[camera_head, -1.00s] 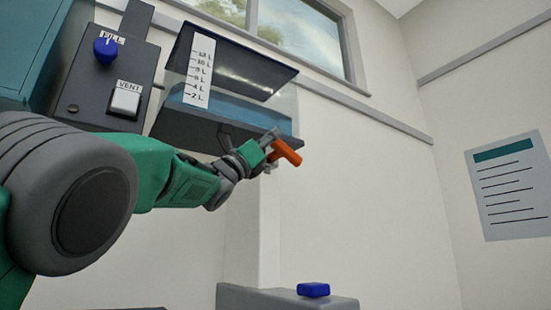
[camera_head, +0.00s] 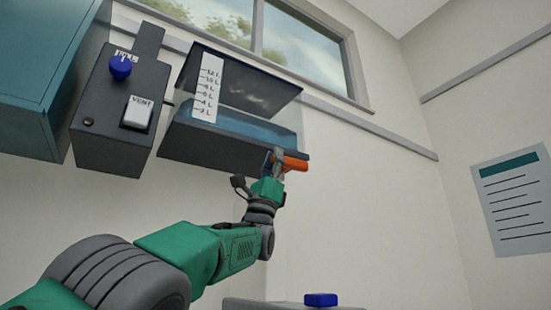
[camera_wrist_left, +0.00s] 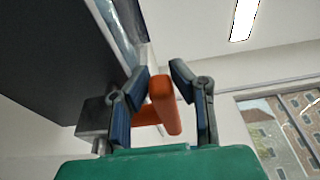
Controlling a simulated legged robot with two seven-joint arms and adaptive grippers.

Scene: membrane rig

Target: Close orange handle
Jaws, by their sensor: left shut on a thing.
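The orange handle (camera_head: 293,163) sits at the lower right corner of the water tank (camera_head: 215,142) in the head view. It lies nearly level in that picture. My left gripper (camera_head: 277,158) comes up from below and is shut on the handle. In the left wrist view, the orange handle (camera_wrist_left: 163,104) stands between the two dark blue fingers of my left gripper (camera_wrist_left: 160,80). A grey block (camera_wrist_left: 95,117) sits beside the left finger there. The handle's mount is partly hidden by my gripper. My right gripper is out of view.
A dark control box with a blue knob (camera_head: 121,66) and a white VENT switch (camera_head: 137,112) hangs left of the tank. A blue block (camera_head: 321,299) sits on a grey stand (camera_head: 245,304) below. A poster (camera_head: 515,198) hangs on the right wall.

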